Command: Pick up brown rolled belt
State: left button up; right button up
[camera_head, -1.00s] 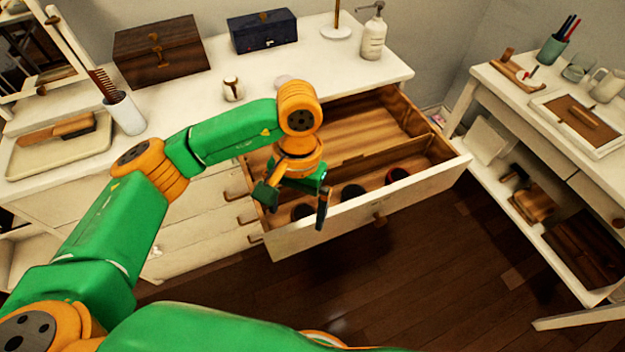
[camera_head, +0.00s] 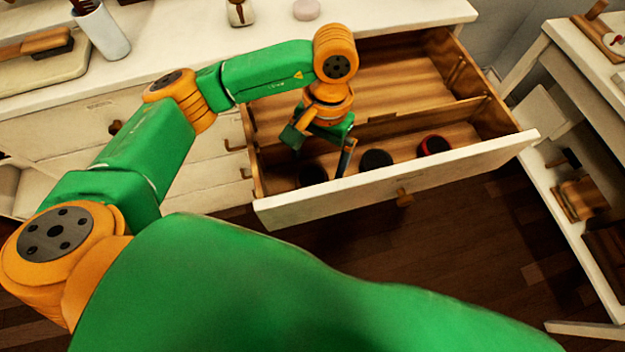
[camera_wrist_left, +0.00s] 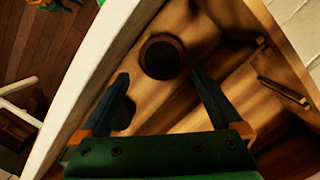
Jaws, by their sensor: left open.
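The brown rolled belt (camera_wrist_left: 162,57) looks like a dark round coil with a brownish rim in the left wrist view. It appears to be the leftmost coil (camera_head: 313,175) in the open drawer in the head view, where its colour is too dark to tell. A black coil (camera_head: 376,160) lies to its right, and a red and black coil (camera_head: 433,146) farther right. My left gripper (camera_head: 319,151) is open and empty, above the left end of the drawer's front compartment. In the left wrist view the belt shows just beyond and between the fingertips (camera_wrist_left: 161,80). My right gripper is not in view.
The drawer's white front panel (camera_head: 470,156) and wooden divider (camera_head: 405,124) bound the narrow front compartment. The rear compartment (camera_head: 400,80) looks empty. The white dresser top (camera_head: 180,55) holds a tray, a cup and a small bottle. A white desk (camera_head: 560,60) stands at right.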

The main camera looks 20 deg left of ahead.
aim_at(312, 177)
pick_arm(q)
jog(key=f, duration=0.1)
jog(key=s+f+p, duration=0.1)
jog(key=f, duration=0.3)
jog(key=shift+s+a+f, duration=0.25)
jog(key=shift+a, duration=0.1)
jog(key=c, duration=1.3)
jog(key=shift+r, duration=0.1)
